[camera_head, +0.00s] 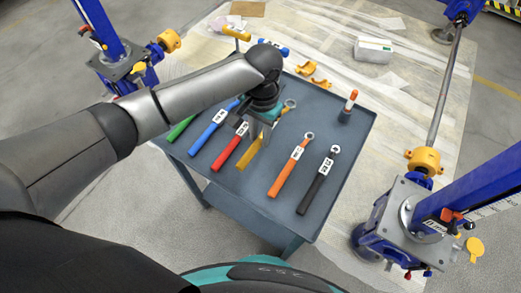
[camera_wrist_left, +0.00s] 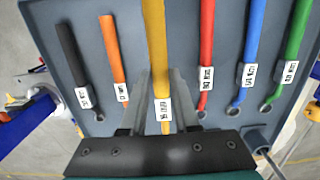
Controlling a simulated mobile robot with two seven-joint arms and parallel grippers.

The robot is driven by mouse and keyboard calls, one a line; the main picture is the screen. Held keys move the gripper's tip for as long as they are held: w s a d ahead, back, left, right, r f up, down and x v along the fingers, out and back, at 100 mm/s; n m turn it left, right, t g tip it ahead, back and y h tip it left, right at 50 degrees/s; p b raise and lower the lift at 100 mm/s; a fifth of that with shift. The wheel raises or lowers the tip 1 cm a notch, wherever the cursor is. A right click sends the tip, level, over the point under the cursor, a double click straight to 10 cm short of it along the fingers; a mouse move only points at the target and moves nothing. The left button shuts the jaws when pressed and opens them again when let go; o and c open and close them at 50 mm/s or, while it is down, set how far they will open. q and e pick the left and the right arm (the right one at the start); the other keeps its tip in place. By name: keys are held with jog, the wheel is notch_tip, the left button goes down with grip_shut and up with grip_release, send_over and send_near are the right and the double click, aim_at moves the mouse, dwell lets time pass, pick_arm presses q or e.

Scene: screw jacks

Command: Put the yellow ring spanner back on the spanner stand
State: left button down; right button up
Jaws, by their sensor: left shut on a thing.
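The yellow ring spanner (camera_head: 250,153) lies in the row of coloured spanners on the grey-blue table top (camera_head: 340,128), between the red and orange ones. I cannot tell whether the spanner touches the surface. No separate spanner stand can be clearly made out. My right gripper is not in view.
Red (camera_head: 230,147), orange (camera_head: 287,170) and black (camera_head: 318,180) spanners lie close by, with blue (camera_head: 212,127) and green ones at left. An orange-tipped tool (camera_head: 350,100) stands upright at right. Blue screw jacks (camera_head: 415,215) flank the table.

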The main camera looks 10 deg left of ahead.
pick_arm(q)
notch_tip(320, 180, down, 7)
jog(key=shift+b, duration=1.05)
jog(key=c, duration=0.7)
grip_release()
jog(key=shift+f, duration=0.1)
jog(key=shift+o, duration=0.2)
jog(key=shift+r, duration=0.3)
jog(key=r+p, duration=0.1)
jog(key=r, duration=0.3)
jog(key=r+p, duration=0.1)
jog(key=r, duration=0.2)
jog(key=r+p, duration=0.2)
jog(key=r, duration=0.2)
jog(key=shift+w+d+r, duration=0.2)
jog(key=shift+w+r, duration=0.15)
